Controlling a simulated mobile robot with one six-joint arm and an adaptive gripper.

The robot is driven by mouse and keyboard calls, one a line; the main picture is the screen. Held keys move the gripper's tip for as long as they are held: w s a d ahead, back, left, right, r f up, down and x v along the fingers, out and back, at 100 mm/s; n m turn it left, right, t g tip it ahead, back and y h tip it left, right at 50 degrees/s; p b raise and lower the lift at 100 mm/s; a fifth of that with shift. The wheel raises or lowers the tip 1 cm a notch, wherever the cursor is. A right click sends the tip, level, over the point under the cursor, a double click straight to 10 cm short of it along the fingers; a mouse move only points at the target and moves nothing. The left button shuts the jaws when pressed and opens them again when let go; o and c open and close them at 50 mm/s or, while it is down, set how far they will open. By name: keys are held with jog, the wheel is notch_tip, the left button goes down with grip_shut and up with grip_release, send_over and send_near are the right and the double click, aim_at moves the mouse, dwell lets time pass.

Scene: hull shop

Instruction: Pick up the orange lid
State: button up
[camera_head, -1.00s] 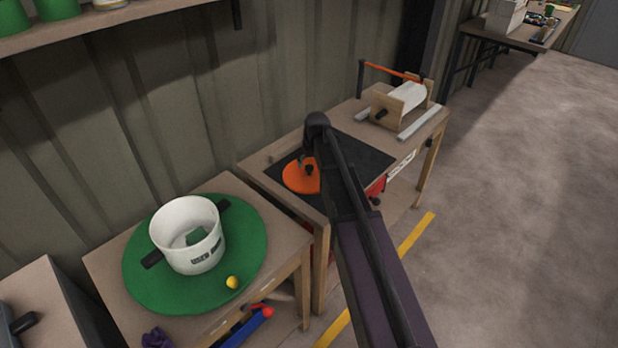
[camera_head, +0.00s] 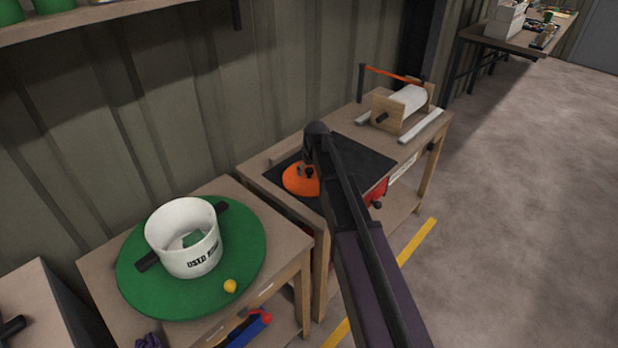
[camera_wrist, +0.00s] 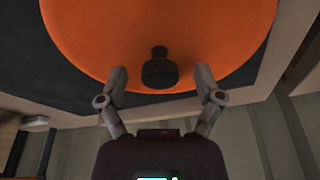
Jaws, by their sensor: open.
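The orange lid (camera_head: 297,180) lies on the black mat (camera_head: 362,160) on the middle bench, partly hidden by my arm in the head view. In the wrist view the orange lid (camera_wrist: 160,30) fills the upper middle, and its dark knob (camera_wrist: 159,72) stands up near the lid's lower edge. My gripper (camera_wrist: 159,82) is open, with one finger on each side of the knob. I see gaps between the fingers and the knob. In the head view my gripper (camera_head: 309,172) is over the lid and small, so its height above the lid is hard to tell.
A white pot (camera_head: 183,240) with dark handles stands on a round green board (camera_head: 135,275) on the left bench, with a yellow ball (camera_head: 230,286) beside it. A wooden roller stand (camera_head: 390,105) is at the back right of the lid's bench. A corrugated wall is close behind.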

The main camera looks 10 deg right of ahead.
aim_at(309, 169)
jog(key=shift+c, duration=0.3)
grip_shut()
jog(key=shift+r, duration=0.2)
notch_tip(309, 169, up, 4)
jog(key=p, duration=0.4)
jog(key=shift+f, duration=0.1)
jog(key=s, duration=0.5)
jog(key=s+a, duration=0.1)
jog(key=s, duration=0.4)
jog(key=s+p, duration=0.1)
jog(key=s, duration=0.4)
jog(key=shift+s+a+r, duration=0.2)
jog(key=shift+s+r, duration=0.2)
jog(key=shift+s, duration=0.1)
jog(key=shift+s, duration=0.1)
